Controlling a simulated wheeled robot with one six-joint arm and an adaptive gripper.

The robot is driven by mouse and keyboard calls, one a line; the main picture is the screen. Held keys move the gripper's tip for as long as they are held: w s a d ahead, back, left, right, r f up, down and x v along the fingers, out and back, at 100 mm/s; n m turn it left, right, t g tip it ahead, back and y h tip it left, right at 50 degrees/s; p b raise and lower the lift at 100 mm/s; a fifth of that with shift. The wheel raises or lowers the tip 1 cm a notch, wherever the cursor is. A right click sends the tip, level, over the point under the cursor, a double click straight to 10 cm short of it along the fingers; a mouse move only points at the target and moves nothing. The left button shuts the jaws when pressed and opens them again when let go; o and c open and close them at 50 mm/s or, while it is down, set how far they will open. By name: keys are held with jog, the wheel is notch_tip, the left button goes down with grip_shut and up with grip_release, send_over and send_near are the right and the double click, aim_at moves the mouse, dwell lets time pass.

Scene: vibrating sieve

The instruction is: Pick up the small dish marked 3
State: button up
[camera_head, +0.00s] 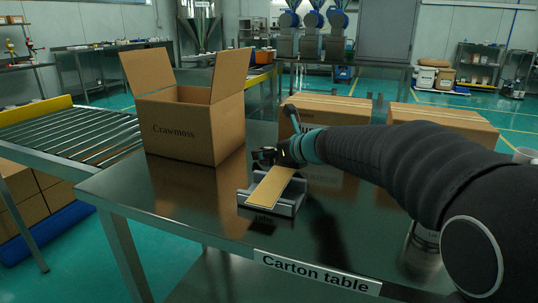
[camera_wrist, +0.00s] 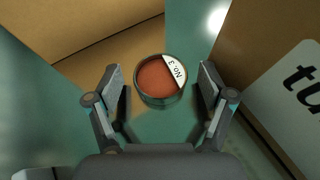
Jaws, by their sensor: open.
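The small dish (camera_wrist: 160,97) shows in the wrist view. It is round, with a glassy wall, reddish-brown contents and a white label reading "No. 3" on its right side. My gripper (camera_wrist: 161,78) is open, with one finger on each side of the dish and a gap showing on both sides. I cannot tell its height over the dish exactly. In the head view my gripper (camera_head: 266,157) is over the carton table (camera_head: 160,204), just behind a grey holder; the dish is not visible there.
The grey holder (camera_head: 290,208) bears a tan strip (camera_head: 270,187). An open carton (camera_head: 180,134) stands to the left and closed cartons (camera_head: 335,108) stand behind my arm. In the wrist view, cardboard (camera_wrist: 100,30) and a carton with large letters (camera_wrist: 293,100) flank the dish.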

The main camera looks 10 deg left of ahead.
jog(key=c, duration=1.1)
jog(key=shift+r, duration=0.1)
jog(key=shift+c, duration=0.2)
